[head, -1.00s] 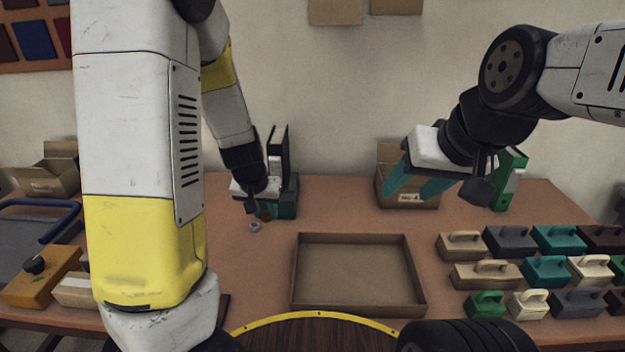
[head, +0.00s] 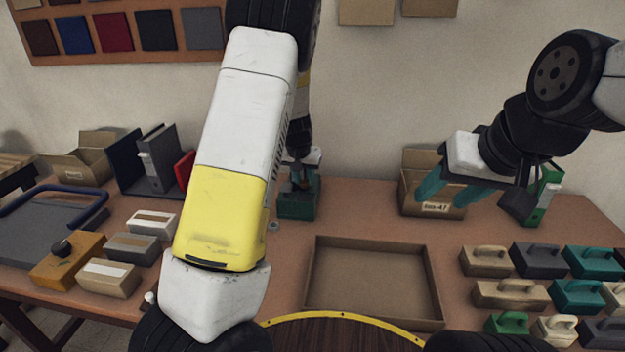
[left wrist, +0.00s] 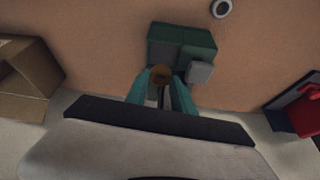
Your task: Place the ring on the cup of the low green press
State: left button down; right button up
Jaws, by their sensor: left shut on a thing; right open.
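The low green press (head: 298,207) stands at the back of the table, left of centre, partly behind my left arm. The left wrist view shows its green body (left wrist: 180,40) and a grey block (left wrist: 200,72) at its side. My left gripper (left wrist: 161,80) is shut on a round brown knob (left wrist: 160,74), with a dark rod beneath it, at the press. The small grey ring (head: 274,226) lies flat on the table in front of the press, apart from the gripper; it also shows in the left wrist view (left wrist: 221,8). The press's cup is not clearly visible. My right gripper (head: 447,190) is open and empty.
A shallow cardboard tray (head: 428,280) lies at the centre front. Several handled blocks (head: 488,262) stand at right. A cardboard box (head: 436,203) and a green binder (head: 545,195) stand behind my right gripper. Boxes and folders (head: 155,160) fill the left.

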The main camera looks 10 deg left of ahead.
aim_at(304, 186)
pick_arm(q)
jog(key=shift+w+f, duration=0.1)
jog(key=shift+f, duration=1.7)
jog(key=shift+f, duration=0.55)
jog(key=c, duration=1.3)
grip_release()
jog(key=shift+c, duration=0.2)
